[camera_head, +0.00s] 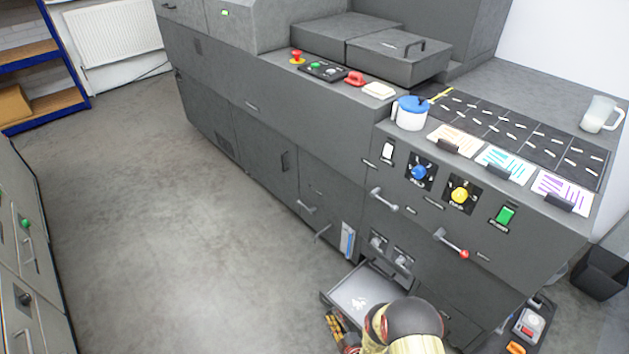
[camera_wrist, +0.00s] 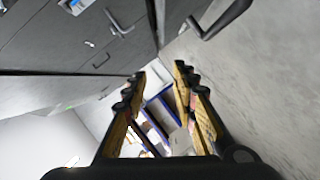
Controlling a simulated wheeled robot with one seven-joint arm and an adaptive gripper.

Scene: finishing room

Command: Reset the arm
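My arm shows at the bottom of the head view, low in front of the dark grey machine cabinet (camera_head: 263,125) and over the near part of an open drawer (camera_head: 352,291). My gripper (camera_wrist: 160,73) is open in the wrist view, its two yellow and black fingers apart with nothing between them. Only part of the gripper shows in the head view, left of the arm and beside the drawer. The rest is hidden by the arm or cut off by the frame.
The cabinet front has protruding handles, including a red-tipped lever (camera_head: 452,244). A blue and white jug (camera_head: 411,114) and a clear pitcher (camera_head: 600,114) stand on top. A dark bin (camera_head: 602,273) is at right. Open floor (camera_head: 150,200) lies left, with grey drawers (camera_head: 25,265) beyond.

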